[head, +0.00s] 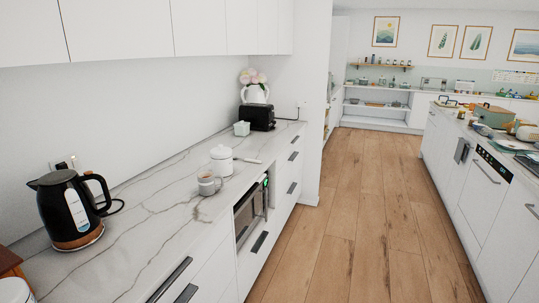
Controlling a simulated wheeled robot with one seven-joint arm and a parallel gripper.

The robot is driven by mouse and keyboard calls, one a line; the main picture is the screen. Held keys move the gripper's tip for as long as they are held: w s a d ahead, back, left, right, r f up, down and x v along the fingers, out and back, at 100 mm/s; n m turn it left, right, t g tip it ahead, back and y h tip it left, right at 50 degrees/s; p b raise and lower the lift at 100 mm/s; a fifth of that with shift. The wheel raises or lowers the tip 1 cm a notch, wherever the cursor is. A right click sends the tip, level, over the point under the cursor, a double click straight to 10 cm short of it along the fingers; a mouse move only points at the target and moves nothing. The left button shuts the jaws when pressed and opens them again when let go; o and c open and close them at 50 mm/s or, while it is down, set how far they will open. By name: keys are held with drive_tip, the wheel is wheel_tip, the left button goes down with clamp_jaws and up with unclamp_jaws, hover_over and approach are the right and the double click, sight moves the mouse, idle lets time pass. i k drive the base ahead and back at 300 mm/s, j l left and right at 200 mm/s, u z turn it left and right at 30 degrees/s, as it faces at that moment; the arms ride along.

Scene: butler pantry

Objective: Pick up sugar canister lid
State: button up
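A small white canister (222,166) with a white lid (221,151) stands upright on the marble counter (150,222), a little left of the picture's middle. It looks like the sugar canister, and the lid sits on top of it with a small knob. My gripper is not in view.
A mug (208,183) stands just in front of the canister, with a light utensil (247,160) to its right. A black kettle (70,210) is at the left, and a black toaster (257,117) and a pale green container (242,128) stand behind. White upper cabinets (120,28) overhang. The wooden floor (370,215) is clear.

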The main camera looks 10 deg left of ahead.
sight(220, 153)
drive_tip(key=i+l, duration=0.15)
drive_tip(key=i, duration=1.4)
drive_tip(key=i+u, duration=0.25)
drive_tip(key=u, duration=0.15)
drive_tip(key=i+u, duration=0.5)
drive_tip(key=u, duration=0.25)
drive_tip(key=i+l+u, duration=0.15)
drive_tip(key=u, duration=0.2)
drive_tip(key=i+l+u, duration=0.15)
drive_tip(key=i+u, duration=0.25)
drive_tip(key=i+l+u, duration=0.4)
drive_tip(key=k+j, duration=0.1)
